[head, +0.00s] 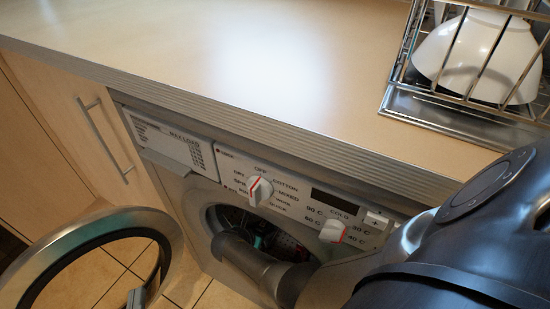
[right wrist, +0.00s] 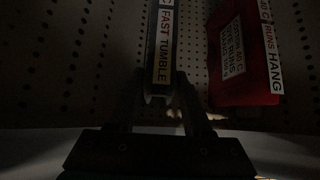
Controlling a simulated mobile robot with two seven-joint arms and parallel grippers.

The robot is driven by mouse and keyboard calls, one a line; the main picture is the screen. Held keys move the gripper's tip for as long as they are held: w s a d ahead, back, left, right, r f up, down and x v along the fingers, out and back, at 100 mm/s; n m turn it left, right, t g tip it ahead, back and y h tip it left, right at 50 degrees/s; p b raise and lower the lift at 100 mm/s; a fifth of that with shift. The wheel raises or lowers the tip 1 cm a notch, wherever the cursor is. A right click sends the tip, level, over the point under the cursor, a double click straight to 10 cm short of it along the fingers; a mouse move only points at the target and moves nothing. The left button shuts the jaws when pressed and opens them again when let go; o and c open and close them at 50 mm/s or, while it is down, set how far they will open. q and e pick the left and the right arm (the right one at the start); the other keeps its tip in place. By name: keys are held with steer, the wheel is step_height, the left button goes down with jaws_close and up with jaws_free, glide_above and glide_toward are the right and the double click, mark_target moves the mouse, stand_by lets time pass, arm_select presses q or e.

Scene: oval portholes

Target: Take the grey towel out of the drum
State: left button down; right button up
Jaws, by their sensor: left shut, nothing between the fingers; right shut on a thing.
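My right arm reaches through the round opening of the drum (head: 212,218), and its gripper is hidden inside in the head view. In the right wrist view my right gripper (right wrist: 163,100) is shut on a narrow dark item (right wrist: 163,50) with a white label reading "FAST TUMBLE". The item's colour is hard to tell in the dim light, so I cannot say whether it is the grey towel. A red item (right wrist: 228,90) with white labels lies to the right of the fingers, apart from them. My left gripper is not in view.
The round door (head: 60,243) stands open at the lower left. The worktop (head: 200,60) above the machine is mostly bare, with a wire rack (head: 400,100) holding white bowls (head: 478,55) at the right. Perforated drum wall (right wrist: 70,65) surrounds the right gripper.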

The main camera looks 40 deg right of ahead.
jaws_close()
steer(key=shift+r+p, duration=1.1)
steer(key=shift+p, duration=0.05)
steer(key=shift+d, duration=0.1)
